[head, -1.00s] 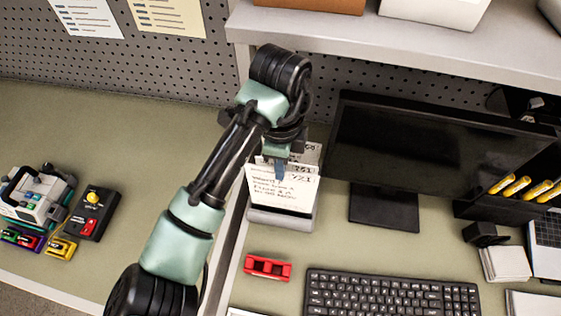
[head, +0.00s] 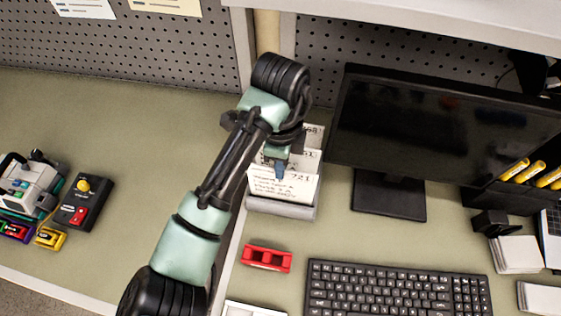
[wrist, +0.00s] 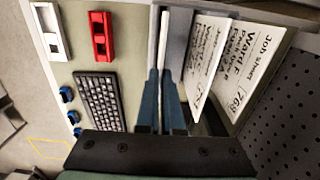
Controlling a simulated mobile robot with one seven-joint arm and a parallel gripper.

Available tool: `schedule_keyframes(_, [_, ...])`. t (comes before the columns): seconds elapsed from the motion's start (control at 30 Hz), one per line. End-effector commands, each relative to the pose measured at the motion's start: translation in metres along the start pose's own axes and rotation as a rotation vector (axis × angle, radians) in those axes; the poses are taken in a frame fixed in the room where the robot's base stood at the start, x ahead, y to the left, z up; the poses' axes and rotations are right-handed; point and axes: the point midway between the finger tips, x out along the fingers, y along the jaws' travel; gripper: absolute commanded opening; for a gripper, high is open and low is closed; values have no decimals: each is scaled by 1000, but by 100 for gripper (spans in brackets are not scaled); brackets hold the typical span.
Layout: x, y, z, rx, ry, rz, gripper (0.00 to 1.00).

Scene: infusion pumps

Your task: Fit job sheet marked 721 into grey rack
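The job sheet marked 721 (head: 284,190) is a white card with handwriting, upright at the front of the grey rack (head: 280,209). Its lower edge is hidden behind the rack's front wall; I cannot tell how deep it sits. My gripper (head: 279,168) is shut on its upper edge. In the wrist view, my gripper's blue fingers (wrist: 160,78) are on either side of the sheet, seen edge-on (wrist: 160,52). Other job sheets stand behind it in the rack, one marked 768 (wrist: 216,75).
A black monitor (head: 420,140) stands close to the right of the rack. A red holder (head: 266,258) and a keyboard (head: 395,288) lie in front. A pump (head: 32,187) and a black switch box (head: 83,201) are at left, past a divider edge.

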Motion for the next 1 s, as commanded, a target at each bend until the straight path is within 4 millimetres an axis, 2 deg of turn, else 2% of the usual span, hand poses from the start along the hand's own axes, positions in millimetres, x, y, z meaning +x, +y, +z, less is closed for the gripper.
schedule_keyframes(1.0, [10, 0, 0, -1, 2, 0, 0])
